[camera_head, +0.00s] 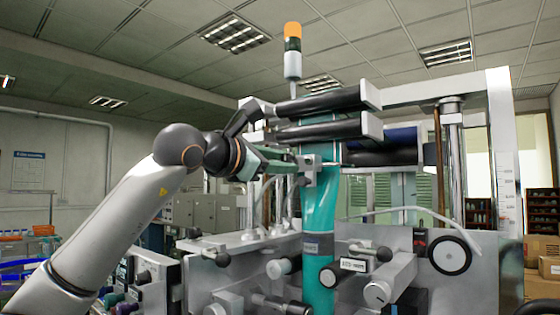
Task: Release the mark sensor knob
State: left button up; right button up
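The sleeve applicator machine (420,250) fills the middle and right. A teal sleeve web (318,215) runs down its centre from black rollers. A small grey block (309,170) sits in front of the web on a horizontal bar and looks like the mark sensor. Its knob is too small to make out. My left gripper (278,161) reaches in from the left at the height of that bar, just left of the block. Its fingertips blend with the dark and green parts behind, so contact and opening are unclear. My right gripper is not in view.
Black rollers (325,102) jut out above my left gripper. A signal light (292,50) with an orange top stands above them. Knobs and a black-rimmed handwheel (450,255) stick out of the lower front panel. Cardboard boxes (543,262) stand at the far right.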

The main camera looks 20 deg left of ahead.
pick_arm(q)
grip_shut()
jog(key=shift+n, duration=0.3)
jog(key=shift+n+b, duration=5.6)
jog(key=shift+n, duration=12)
